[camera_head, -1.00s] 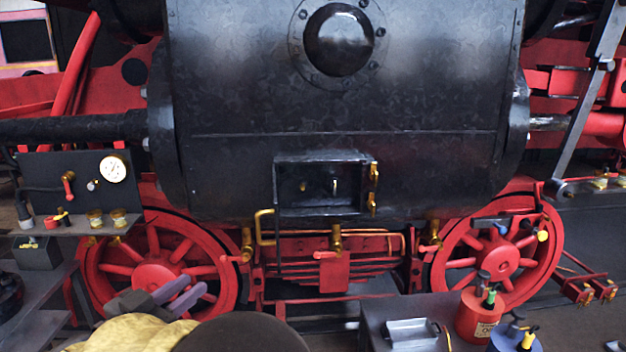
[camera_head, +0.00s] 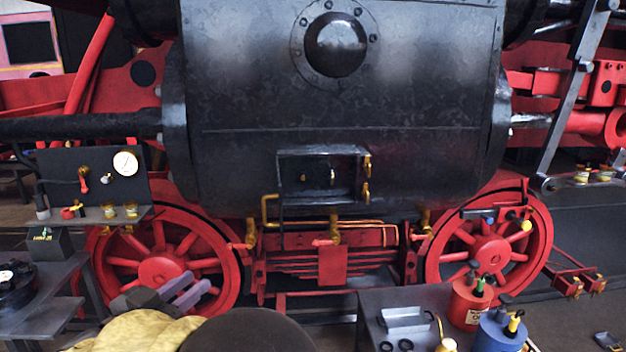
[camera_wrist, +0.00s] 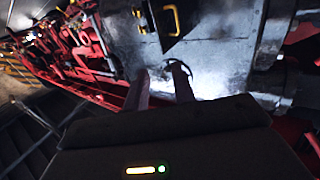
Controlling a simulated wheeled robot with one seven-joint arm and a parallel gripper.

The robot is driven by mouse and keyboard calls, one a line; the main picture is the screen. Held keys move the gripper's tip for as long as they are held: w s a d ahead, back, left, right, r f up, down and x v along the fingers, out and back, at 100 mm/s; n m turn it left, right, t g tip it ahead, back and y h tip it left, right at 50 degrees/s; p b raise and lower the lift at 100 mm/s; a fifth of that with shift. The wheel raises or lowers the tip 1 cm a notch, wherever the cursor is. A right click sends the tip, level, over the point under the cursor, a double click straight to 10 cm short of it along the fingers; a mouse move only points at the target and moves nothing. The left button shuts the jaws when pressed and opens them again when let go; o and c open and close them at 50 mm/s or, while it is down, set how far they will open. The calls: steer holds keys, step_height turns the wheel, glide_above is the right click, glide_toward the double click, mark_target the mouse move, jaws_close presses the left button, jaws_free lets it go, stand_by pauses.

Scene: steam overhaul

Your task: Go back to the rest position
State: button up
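My gripper (camera_head: 199,281) shows at the lower left of the head view, in front of the left red wheel. Its two purplish fingers are apart, with a gap between them. In the wrist view, the fingers (camera_wrist: 160,73) also stand apart, pointing toward the dark cylinder (camera_wrist: 225,50). I see nothing clearly held between them. A thin dark curved shape shows by the right fingertip, and I cannot tell whether it touches it.
The big black cylinder (camera_head: 345,95) with its small framed opening (camera_head: 322,180) fills the middle. A gauge panel (camera_head: 95,175) stands left. At front right, a grey table (camera_head: 372,305) bears a metal tray (camera_head: 405,318), a red can (camera_head: 468,302) and a blue can (camera_head: 498,332).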

steer(key=w+d+n+t+y, duration=0.1)
steer(key=w+d+n+y, duration=0.35)
steer(key=w, duration=0.65)
steer(key=w+d+f+n+g+y, duration=0.2)
steer(key=w+d+f+g+y, duration=0.1)
steer(key=d+f+y, duration=0.5)
steer(key=s+d+f+g+h, duration=0.2)
steer(key=s+d+f+g, duration=0.4)
steer(key=s+d, duration=0.5)
steer(key=s+d+f+g+h, duration=0.2)
steer(key=s+d+f+g, duration=0.3)
steer(key=s+d+f, duration=0.3)
steer(key=s+d+m, duration=0.1)
steer(key=s+d, duration=0.2)
steer(key=d, duration=0.1)
steer(key=shift+d+f+g, duration=0.15)
steer(key=shift+d+g, duration=0.2)
steer(key=shift+g, duration=0.05)
steer(key=shift+h, duration=0.25)
